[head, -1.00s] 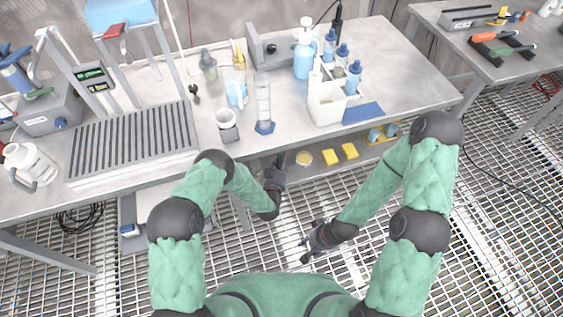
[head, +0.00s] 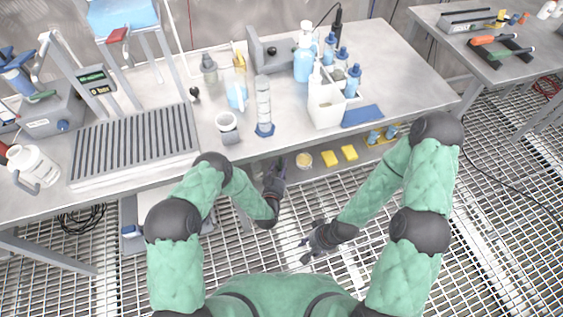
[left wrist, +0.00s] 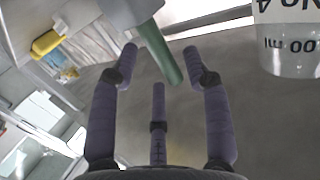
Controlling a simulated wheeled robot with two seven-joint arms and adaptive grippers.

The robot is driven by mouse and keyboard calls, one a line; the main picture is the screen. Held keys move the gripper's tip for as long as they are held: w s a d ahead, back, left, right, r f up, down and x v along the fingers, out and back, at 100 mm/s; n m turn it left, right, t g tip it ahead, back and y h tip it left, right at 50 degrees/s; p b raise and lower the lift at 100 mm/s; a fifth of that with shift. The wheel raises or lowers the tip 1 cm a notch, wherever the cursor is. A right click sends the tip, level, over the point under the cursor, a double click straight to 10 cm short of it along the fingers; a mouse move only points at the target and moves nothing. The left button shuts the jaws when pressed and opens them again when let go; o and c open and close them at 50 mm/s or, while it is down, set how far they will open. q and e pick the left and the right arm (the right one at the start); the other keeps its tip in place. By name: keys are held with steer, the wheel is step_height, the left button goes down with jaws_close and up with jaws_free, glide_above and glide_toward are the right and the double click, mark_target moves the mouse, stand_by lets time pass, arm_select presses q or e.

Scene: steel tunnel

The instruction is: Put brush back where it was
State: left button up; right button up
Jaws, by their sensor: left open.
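A green rod (left wrist: 162,55), which looks like the brush's handle, sticks out from a pale grey-green block at the top of the left wrist view. It points in between the spread fingers of my left gripper (left wrist: 160,75), which is open and not closed on it. I cannot tell whether any finger touches it. In the head view my left gripper (head: 274,172) is at the table's front edge, by the lower shelf, and the brush cannot be made out there. My right gripper (head: 308,243) hangs low over the grating, its fingers spread and empty.
A clear marked beaker (left wrist: 290,45) is close at the upper right of the left wrist view. Yellow sponges (head: 339,156) and a round yellowish item (head: 304,160) lie on the lower shelf. The steel table (head: 400,80) holds a mug (head: 227,127), a cylinder (head: 263,105) and a white caddy (head: 326,105).

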arm_select(q)
steer(key=s+a+f+n+g+p, duration=0.1)
steer(key=s+a+g, duration=0.35)
steer(key=s, duration=0.35)
steer(key=s+a+f+n+g+p, duration=0.1)
steer(key=s+a+f+g, duration=0.15)
steer(key=s+g, duration=0.35)
steer(key=s+a+r+n+g, duration=0.1)
steer(key=s+r+g, duration=0.1)
steer(key=s, duration=0.6)
steer(key=s+a+r+n+g, duration=0.1)
steer(key=s+r+g, duration=0.2)
steer(key=s, duration=0.5)
steer(key=shift+s+a+n+h, duration=0.3)
steer(key=shift+s+n, duration=0.1)
